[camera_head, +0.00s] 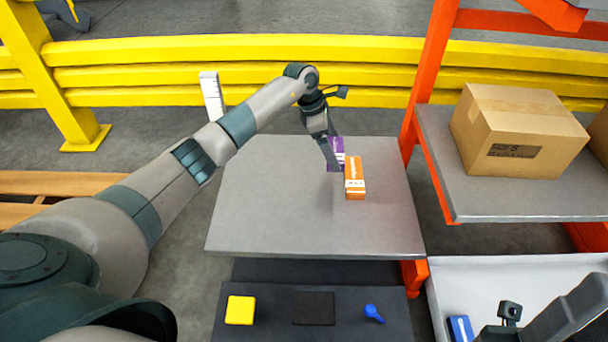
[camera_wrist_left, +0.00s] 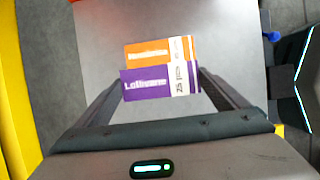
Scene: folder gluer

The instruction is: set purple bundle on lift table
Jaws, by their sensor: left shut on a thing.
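The purple bundle (camera_wrist_left: 145,84) has white lettering and a pale band, and sits between the fingers of my left gripper (camera_wrist_left: 162,90). In the head view the purple bundle (camera_head: 337,146) is partly hidden behind my left gripper (camera_head: 331,155), which is shut on it. It is at the grey lift table (camera_head: 290,215), on its far right part; I cannot tell whether it touches the top. An orange bundle (camera_head: 355,177) stands on the table right beside it, and also shows in the left wrist view (camera_wrist_left: 150,53). My right gripper (camera_head: 505,322) shows only partly at the lower right.
An orange-framed shelf with a cardboard box (camera_head: 520,130) stands right of the table. Below it is a white bin (camera_head: 480,275) with a blue item (camera_head: 460,328). A dark lower shelf holds a yellow block (camera_head: 240,310). Yellow rails (camera_head: 200,65) run behind. The table's left half is clear.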

